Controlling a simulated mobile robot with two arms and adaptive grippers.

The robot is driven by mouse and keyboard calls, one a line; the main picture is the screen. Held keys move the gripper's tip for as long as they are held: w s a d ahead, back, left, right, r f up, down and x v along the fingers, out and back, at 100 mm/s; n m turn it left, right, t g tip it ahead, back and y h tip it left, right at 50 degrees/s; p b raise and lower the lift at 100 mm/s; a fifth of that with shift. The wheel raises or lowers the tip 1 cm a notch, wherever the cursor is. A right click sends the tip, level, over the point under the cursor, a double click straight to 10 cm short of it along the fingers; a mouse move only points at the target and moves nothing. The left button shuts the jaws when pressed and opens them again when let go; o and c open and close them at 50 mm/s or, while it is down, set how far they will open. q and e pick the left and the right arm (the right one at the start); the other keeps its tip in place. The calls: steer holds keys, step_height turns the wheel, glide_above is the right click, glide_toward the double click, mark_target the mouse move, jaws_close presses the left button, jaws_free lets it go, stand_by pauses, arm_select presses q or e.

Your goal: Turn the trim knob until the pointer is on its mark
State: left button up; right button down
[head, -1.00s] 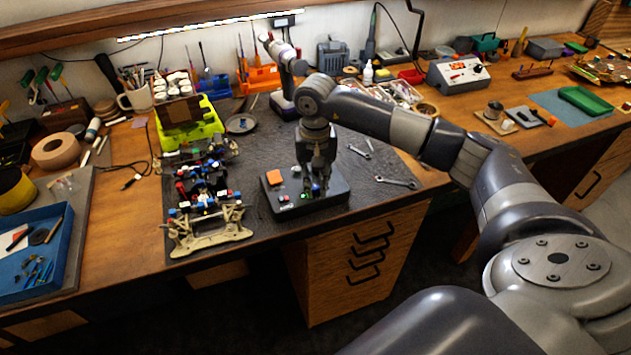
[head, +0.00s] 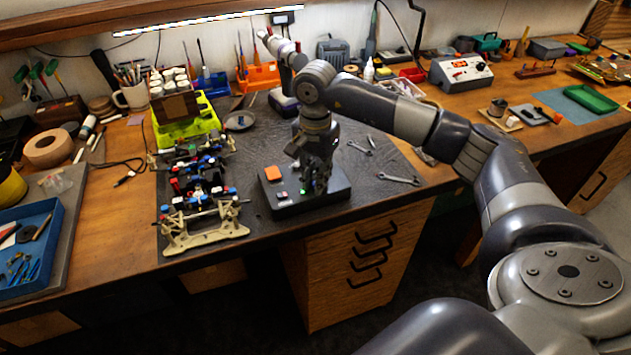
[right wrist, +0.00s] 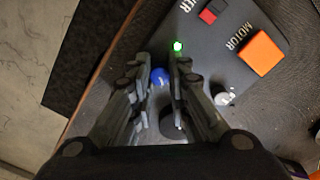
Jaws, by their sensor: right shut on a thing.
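A dark control box (head: 285,211) lies on the black mat near the bench's front edge. In the right wrist view, the box top (right wrist: 208,62) carries an orange block (right wrist: 260,52) by the word MOTOR, a red-and-black switch (right wrist: 213,11) and a lit green lamp (right wrist: 178,45). My right gripper (head: 314,188) points down over the box's right part. In the right wrist view its fingers (right wrist: 168,100) stand on either side of a dark round knob (right wrist: 171,124), shut on it. A blue cap (right wrist: 158,76) shows just beyond. The pointer and its mark cannot be made out. My left gripper is out of view.
A car chassis (head: 205,235) lies left of the box. Wrenches (head: 398,180) lie on the mat (head: 350,200) to the right. A round dish (head: 239,121) and a yellow-green stand (head: 186,130) are behind. A blue tray (head: 45,248) sits far left.

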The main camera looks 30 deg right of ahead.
steer(key=shift+m+b, duration=0.35)
steer(key=shift+m, duration=0.75)
steer(key=c, duration=1.5)
jaws_free()
steer(key=shift+r, duration=0.1)
step_height(320, 180, up, 12)
steer(key=shift+f, duration=0.1)
steer(key=shift+f, duration=0.1)
